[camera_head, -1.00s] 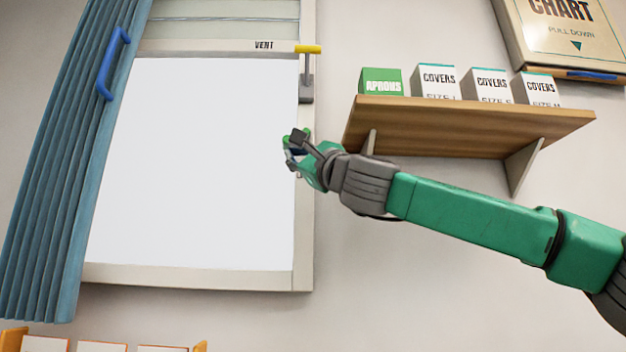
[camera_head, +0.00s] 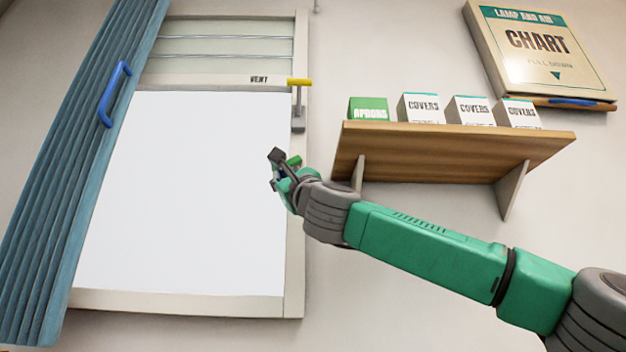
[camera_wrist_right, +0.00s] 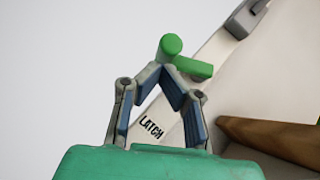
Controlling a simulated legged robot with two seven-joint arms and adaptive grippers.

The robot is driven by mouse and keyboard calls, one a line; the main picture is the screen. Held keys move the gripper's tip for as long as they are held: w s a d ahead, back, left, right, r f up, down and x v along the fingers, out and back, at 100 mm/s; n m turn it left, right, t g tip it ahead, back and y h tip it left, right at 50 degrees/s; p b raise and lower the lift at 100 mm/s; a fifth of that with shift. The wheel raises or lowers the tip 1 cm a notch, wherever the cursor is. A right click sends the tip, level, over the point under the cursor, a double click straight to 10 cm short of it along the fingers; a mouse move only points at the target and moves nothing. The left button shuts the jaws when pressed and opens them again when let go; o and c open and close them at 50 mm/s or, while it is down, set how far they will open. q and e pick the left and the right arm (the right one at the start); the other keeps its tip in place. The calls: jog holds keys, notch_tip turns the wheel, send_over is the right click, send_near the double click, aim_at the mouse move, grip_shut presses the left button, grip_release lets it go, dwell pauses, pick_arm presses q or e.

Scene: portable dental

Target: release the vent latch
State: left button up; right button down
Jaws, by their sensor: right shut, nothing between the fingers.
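The latch (camera_wrist_right: 193,68) has a green bar and a round green end, and sits on the pale right frame of the vent window. The word LATCH is printed on the frame near it in the wrist view. In the head view a bit of its green (camera_head: 294,161) shows beside my right gripper (camera_head: 276,170), which partly hides it. In the wrist view my right gripper (camera_wrist_right: 167,72) is shut and empty, its tips meeting just below the round green end. I cannot tell whether they touch it. My left gripper is not in view.
A yellow-handled lever (camera_head: 299,83) is on the frame above, near the word VENT. A wooden shelf (camera_head: 460,142) with several boxes is close right of my gripper, below a chart case (camera_head: 540,50).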

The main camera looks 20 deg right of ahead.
jog(key=s+d+f+b, duration=0.1)
jog(key=s+f+b, duration=0.3)
jog(key=s+f, duration=0.3)
jog(key=shift+s+f+b, duration=0.25)
jog(key=shift+f+b, duration=0.15)
jog(key=shift+f, duration=1.5)
